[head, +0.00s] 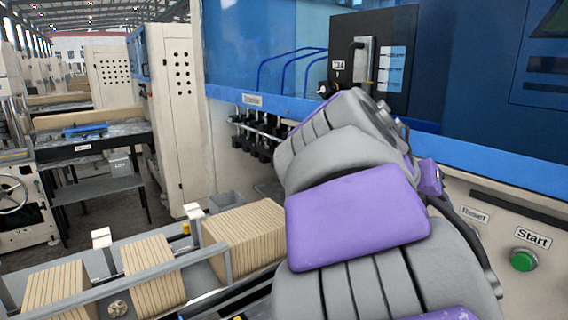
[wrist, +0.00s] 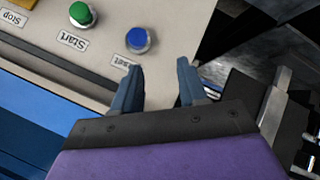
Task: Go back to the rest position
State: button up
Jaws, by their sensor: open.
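My gripper (wrist: 158,85) shows in the wrist view with its two dark blue fingers apart and nothing between them. It hangs over the edge of a beige control panel (wrist: 50,50). A blue button (wrist: 138,40) labelled Reset lies just beyond the left fingertip, apart from it. A green button (wrist: 82,14) labelled Start is farther up and left. In the head view my purple and grey arm fills the middle and lower right, and it hides my gripper. The green Start button (head: 523,260) is right of the arm there. The blue button is hidden in that view.
A blue-framed machine (head: 480,150) stands close behind and right of my arm. A dark box (head: 375,60) with a handle is mounted on it. Stacks of kraft sheets (head: 243,238) sit in a railed conveyor (head: 150,275) at lower left. A table (head: 90,140) stands farther back left.

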jog(key=s+a+f+n+g+y+b, duration=0.1)
jog(key=s+a+f+y, duration=0.2)
jog(key=s+f, duration=0.6)
jog(key=s+a+f+n+g+y+b, duration=0.1)
jog(key=s+a+f+n+g+y, duration=0.1)
jog(key=s+f, duration=0.7)
jog(key=s+a+f+n+g+y+b, duration=0.1)
jog(key=s+a+f+y, duration=0.3)
jog(key=s+f, duration=0.6)
notch_tip(320, 180, down, 5)
jog(key=shift+a+r+n+g, duration=0.15)
jog(key=shift+a+n+g, duration=0.45)
jog(key=shift+a+g, duration=0.15)
